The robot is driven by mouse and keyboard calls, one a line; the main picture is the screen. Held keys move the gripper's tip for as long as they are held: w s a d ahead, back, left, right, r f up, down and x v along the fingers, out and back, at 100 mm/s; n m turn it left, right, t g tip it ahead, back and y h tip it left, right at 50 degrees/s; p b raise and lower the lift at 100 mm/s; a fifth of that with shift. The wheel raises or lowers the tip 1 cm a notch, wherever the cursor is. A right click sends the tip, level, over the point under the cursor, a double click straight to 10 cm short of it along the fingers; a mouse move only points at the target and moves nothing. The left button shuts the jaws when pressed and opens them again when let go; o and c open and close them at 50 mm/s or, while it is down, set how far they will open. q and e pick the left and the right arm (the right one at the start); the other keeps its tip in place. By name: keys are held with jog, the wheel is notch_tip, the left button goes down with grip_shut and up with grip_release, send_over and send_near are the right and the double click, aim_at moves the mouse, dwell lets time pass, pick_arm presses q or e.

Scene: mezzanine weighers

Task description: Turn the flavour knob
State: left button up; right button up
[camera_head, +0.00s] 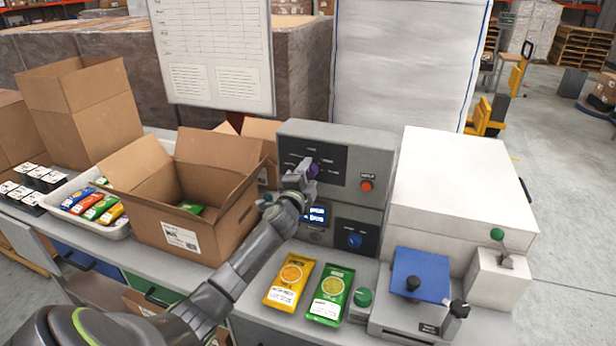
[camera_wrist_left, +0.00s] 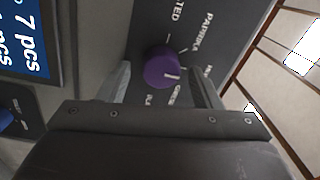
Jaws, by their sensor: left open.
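The purple flavour knob (camera_head: 313,169) sits on the dark upper panel of the grey machine (camera_head: 310,130). In the wrist view the knob (camera_wrist_left: 160,66) shows a white mark on its lower right side, with printed labels around it; PAPRIKA is readable and another label ends in "TED". My left gripper (camera_head: 299,177) is at the panel and partly covers the knob in the head view. In the wrist view its open fingers (camera_wrist_left: 159,84) stand on either side of the knob, with gaps between them and it. My right gripper is not in view.
A red button (camera_head: 366,185) is right of the knob. Below are a small display (camera_head: 314,214) and a blue knob (camera_head: 354,241). An open cardboard box (camera_head: 205,225) stands left of the machine. Yellow (camera_head: 289,284) and green (camera_head: 331,294) packets lie in front.

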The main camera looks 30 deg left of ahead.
pick_arm(q)
jog(key=shift+s, duration=0.1)
jog(key=shift+s+d+f, duration=0.1)
jog(key=shift+s+f, duration=0.05)
jog(key=shift+s, duration=0.45)
jog(key=b+v, duration=0.3)
jog(key=v, duration=1.3)
jog(key=shift+b, duration=0.35)
